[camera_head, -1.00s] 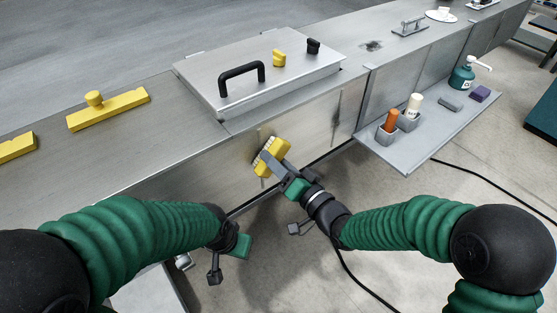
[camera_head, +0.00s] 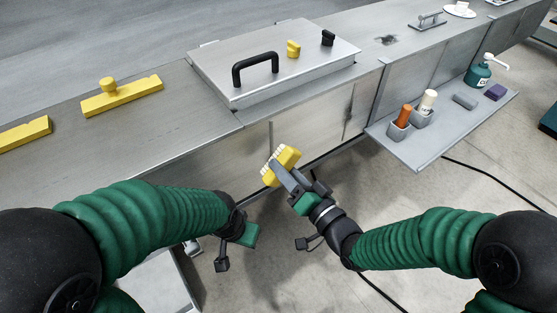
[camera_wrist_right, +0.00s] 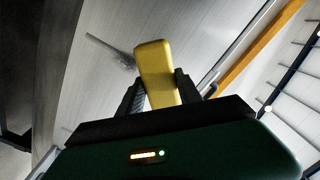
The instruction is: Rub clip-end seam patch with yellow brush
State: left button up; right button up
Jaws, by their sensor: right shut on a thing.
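My right gripper (camera_head: 293,180) is shut on the yellow brush (camera_head: 288,155). The brush is tilted, its pale bristles facing left toward the front wall of the metal float (camera_head: 225,165); I cannot tell whether they touch it. A dark smudge (camera_head: 348,118) marks a seam on that wall, right of the brush and apart from it. In the right wrist view the brush (camera_wrist_right: 156,70) sits between both fingers, with a dark smear (camera_wrist_right: 122,60) on the metal beside it. My left gripper (camera_head: 245,236) hangs low at left; its fingers are not clear.
A grey side shelf (camera_head: 410,150) holds an orange-handled tool (camera_head: 403,116), a white-topped one (camera_head: 427,101), a green pump bottle (camera_head: 478,75) and small blocks. A lidded hatch (camera_head: 310,75) and a yellow cleat (camera_head: 122,95) are on the deck. A black cable (camera_head: 490,178) crosses the floor.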

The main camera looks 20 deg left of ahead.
jog(key=shift+v, duration=0.95)
jog(key=v, duration=0.3)
jog(key=shift+p, duration=0.35)
